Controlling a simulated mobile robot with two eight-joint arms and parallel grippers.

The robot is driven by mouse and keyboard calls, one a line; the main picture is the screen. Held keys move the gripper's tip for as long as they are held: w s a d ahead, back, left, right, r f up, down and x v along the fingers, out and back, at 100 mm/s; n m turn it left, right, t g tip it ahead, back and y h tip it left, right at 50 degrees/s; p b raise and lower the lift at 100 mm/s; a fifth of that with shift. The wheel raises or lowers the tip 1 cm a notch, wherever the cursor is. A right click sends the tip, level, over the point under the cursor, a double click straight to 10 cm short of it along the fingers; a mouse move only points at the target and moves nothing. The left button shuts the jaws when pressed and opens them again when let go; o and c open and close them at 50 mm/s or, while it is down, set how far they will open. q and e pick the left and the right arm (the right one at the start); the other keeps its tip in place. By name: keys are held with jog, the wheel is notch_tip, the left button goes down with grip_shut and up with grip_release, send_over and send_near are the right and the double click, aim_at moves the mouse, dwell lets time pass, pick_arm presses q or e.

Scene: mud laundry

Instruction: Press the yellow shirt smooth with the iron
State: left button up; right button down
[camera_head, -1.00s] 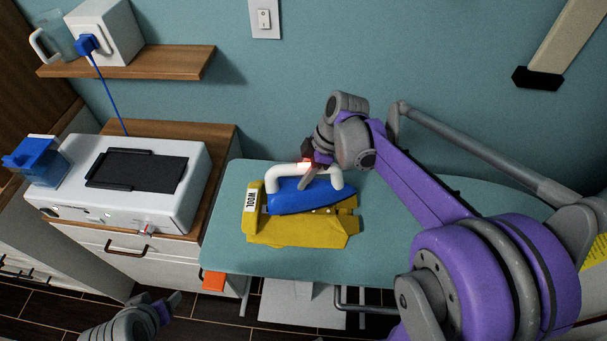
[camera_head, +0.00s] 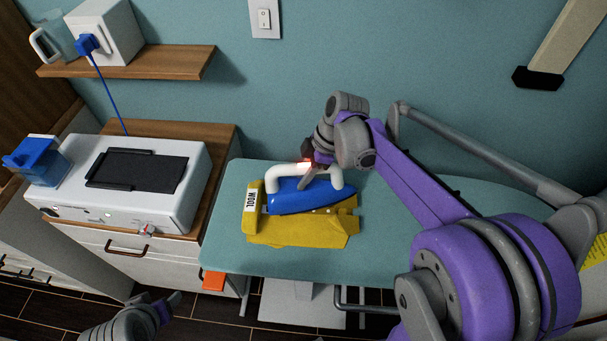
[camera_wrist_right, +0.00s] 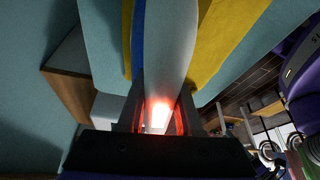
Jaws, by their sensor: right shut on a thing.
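The yellow shirt (camera_head: 300,232) lies folded on the teal ironing board (camera_head: 225,228), with a white "WOOL" label (camera_head: 250,201) at its left end. The iron (camera_head: 295,199), with a blue body and white handle, rests on the upper part of the shirt and hides some of it. My right gripper (camera_head: 310,173) is shut on the iron's handle from above. In the right wrist view, the white handle (camera_wrist_right: 168,45) sits between the fingers of my right gripper (camera_wrist_right: 158,115), with a red glow there. My left gripper (camera_head: 170,304) is at the lower left, away from the board; its opening is unclear.
A white machine (camera_head: 190,160) with a black pad stands on a wooden-topped cabinet left of the board. A wooden shelf (camera_head: 160,65) holds a white box with a blue plug. The board's right part is bare behind my right arm. An orange piece (camera_head: 213,281) shows below the board.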

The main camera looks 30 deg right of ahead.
aim_at(299, 165)
dwell(0.3)
jog(key=shift+w+r+p, duration=0.1)
jog(key=shift+r+p, duration=1.45)
jog(key=shift+r, duration=1.55)
pick_arm(q)
jog(key=w+r, duration=0.1)
jog(key=r, duration=0.2)
jog(key=w+r, duration=0.1)
jog(key=shift+w+r, duration=0.25)
jog(key=shift+w, duration=0.05)
pick_arm(e)
jog(key=shift+f, duration=0.1)
pick_arm(q)
jog(key=shift+s, duration=0.1)
jog(key=shift+a, duration=0.1)
